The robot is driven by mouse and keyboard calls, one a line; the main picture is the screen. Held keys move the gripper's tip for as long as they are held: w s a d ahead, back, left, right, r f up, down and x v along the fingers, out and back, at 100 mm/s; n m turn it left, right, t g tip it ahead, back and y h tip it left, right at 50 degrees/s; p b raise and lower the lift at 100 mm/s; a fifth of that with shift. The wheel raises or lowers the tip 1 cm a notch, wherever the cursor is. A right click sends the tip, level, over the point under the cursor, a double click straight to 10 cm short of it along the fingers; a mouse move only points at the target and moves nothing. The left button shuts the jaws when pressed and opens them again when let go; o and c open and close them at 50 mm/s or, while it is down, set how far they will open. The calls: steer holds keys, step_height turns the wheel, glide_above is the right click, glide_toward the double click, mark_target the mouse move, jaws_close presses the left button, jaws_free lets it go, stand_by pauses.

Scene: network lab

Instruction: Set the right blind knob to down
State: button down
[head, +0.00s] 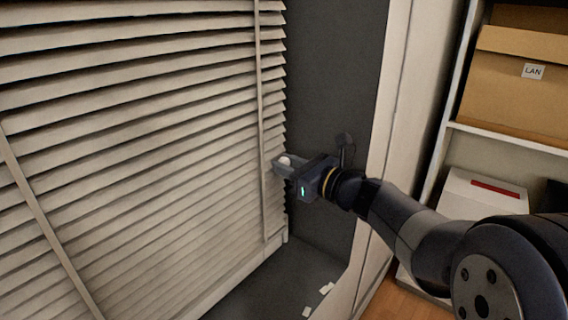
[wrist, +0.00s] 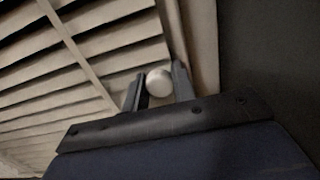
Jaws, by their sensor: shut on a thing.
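The right blind knob (head: 285,160) is a small white ball at the right edge of the blinds, about mid-height on the window in the head view. It also shows in the wrist view (wrist: 158,81) as a pale round ball. My gripper (head: 279,164) is shut on the knob, with one finger on each side of it, as the wrist view shows (wrist: 159,84). The white slatted blinds (head: 130,130) hang to the left of the gripper, with slats tilted. Part of the knob is hidden by the fingers in the head view.
A dark wall recess (head: 325,80) and a pale frame (head: 398,90) stand right of the blinds. A shelf with a cardboard box labelled LAN (head: 520,85) and a white box (head: 480,190) is at the right. Small pale scraps (head: 326,289) lie on the dark sill.

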steer(key=shift+f, duration=0.4)
steer(key=c, duration=1.5)
jaws_free()
steer(key=o, duration=0.3)
steer(key=shift+r, duration=0.15)
steer(key=p+v, duration=0.2)
steer(key=v, duration=0.8)
steer(key=shift+s+d, duration=0.3)
steer(key=shift+a, duration=0.1)
